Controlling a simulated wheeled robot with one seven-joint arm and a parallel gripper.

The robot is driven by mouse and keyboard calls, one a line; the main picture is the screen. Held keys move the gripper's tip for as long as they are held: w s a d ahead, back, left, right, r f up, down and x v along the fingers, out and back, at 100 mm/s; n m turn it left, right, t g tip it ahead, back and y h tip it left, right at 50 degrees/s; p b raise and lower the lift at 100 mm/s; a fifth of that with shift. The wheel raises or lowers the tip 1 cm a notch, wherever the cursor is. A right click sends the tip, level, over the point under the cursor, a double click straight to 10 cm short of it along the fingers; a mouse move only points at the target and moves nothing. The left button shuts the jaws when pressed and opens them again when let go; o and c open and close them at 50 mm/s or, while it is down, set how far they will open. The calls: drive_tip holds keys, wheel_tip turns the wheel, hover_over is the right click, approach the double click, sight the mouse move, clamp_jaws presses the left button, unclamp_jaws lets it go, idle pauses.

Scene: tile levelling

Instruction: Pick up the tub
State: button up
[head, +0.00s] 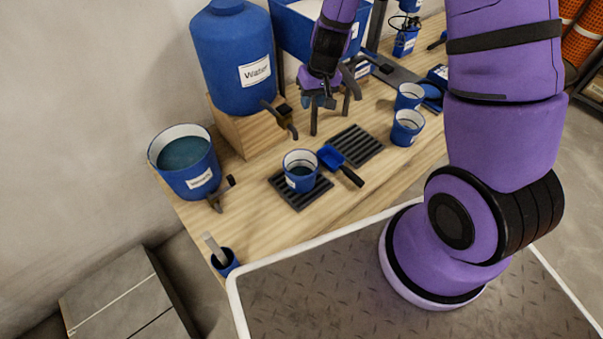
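A small blue tub (300,182) with a white inside and a white label stands upright on a dark slatted grate (290,200) near the front of the wooden bench. Something dark shows inside it. Two similar blue tubs (407,130) and (409,97) stand further right on the bench. My gripper (331,115) is above the bench, behind the tub on the grate and apart from it. Its dark fingers point down and are spread, with nothing seen between them.
A blue scoop (332,158) lies beside the tub, near a second grate (355,145). A large blue water container (230,60) with a tap sits on a wooden block (240,128). A wide bucket (185,170) stands at the left end of the bench (345,205).

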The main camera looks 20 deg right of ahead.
drive_tip(key=g+h, duration=0.1)
approach(315, 162)
drive_tip(key=shift+w+a+f, duration=0.1)
drive_tip(key=shift+f, duration=2.3)
drive_tip(key=shift+a+f, duration=0.1)
drive_tip(key=shift+f, duration=2.35)
drive_tip(key=shift+c, duration=0.3)
clamp_jaws()
